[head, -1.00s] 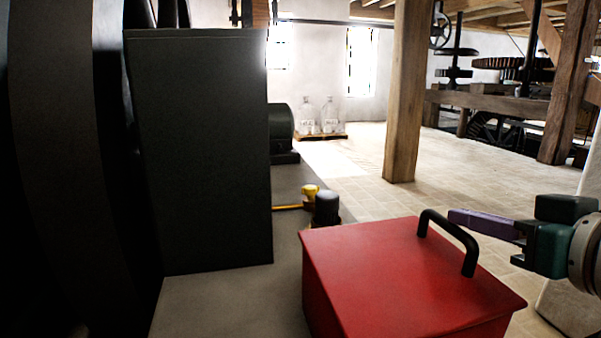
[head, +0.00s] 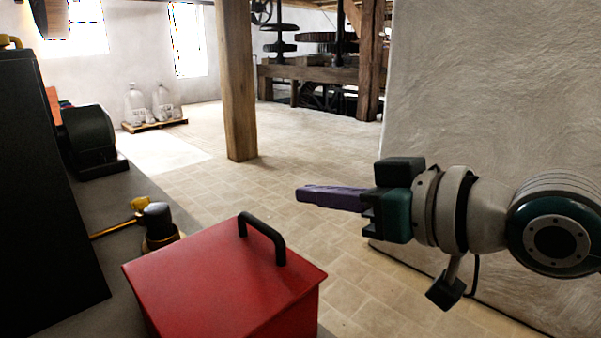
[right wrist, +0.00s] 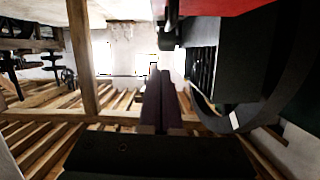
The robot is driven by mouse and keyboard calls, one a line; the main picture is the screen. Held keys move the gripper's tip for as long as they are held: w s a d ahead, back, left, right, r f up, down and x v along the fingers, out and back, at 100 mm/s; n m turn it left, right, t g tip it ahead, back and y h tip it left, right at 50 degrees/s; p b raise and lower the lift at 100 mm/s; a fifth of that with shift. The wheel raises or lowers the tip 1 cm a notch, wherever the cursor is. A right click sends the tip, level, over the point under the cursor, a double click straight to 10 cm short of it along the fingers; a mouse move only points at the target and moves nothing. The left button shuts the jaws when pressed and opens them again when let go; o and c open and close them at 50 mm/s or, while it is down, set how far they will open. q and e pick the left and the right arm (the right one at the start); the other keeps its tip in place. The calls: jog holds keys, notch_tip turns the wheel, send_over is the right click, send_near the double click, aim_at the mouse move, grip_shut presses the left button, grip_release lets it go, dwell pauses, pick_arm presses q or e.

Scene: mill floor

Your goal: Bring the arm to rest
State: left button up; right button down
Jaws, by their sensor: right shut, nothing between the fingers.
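My right gripper (head: 300,195) reaches in from the right of the head view, with its purple fingers shut and nothing between them. It is held in the air to the right of a red box (head: 225,285) with a black handle, apart from it. In the right wrist view the shut fingers (right wrist: 158,75) stand at the middle, and part of the red box (right wrist: 220,6) shows at the top edge. My left gripper is not in view.
The red box stands on a grey surface (head: 85,205) with a yellow-and-black tool (head: 155,220) behind it. A dark cabinet (head: 40,200) is at the left. A wooden post (head: 237,85) and a white wall (head: 490,90) stand beyond. The tiled floor (head: 300,150) between is open.

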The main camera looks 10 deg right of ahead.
jog(key=s+a+r+g+h+p, duration=0.1)
jog(key=s+r+g+h+p, duration=0.2)
jog(key=s+p, duration=0.65)
jog(key=s+d+r+m+g+h+p, duration=0.25)
jog(key=s+d+p, duration=0.3)
jog(key=s, duration=0.35)
jog(key=s+d+r+m+g+h+p, duration=0.25)
jog(key=s+d+p, duration=0.3)
jog(key=s, duration=0.45)
notch_tip(320, 180, up, 37)
jog(key=p, duration=3.5)
jog(key=shift+w+f+n+h, duration=0.2)
jog(key=shift+w+n+h, duration=0.1)
jog(key=shift+w+h, duration=0.1)
jog(key=shift+d, duration=0.1)
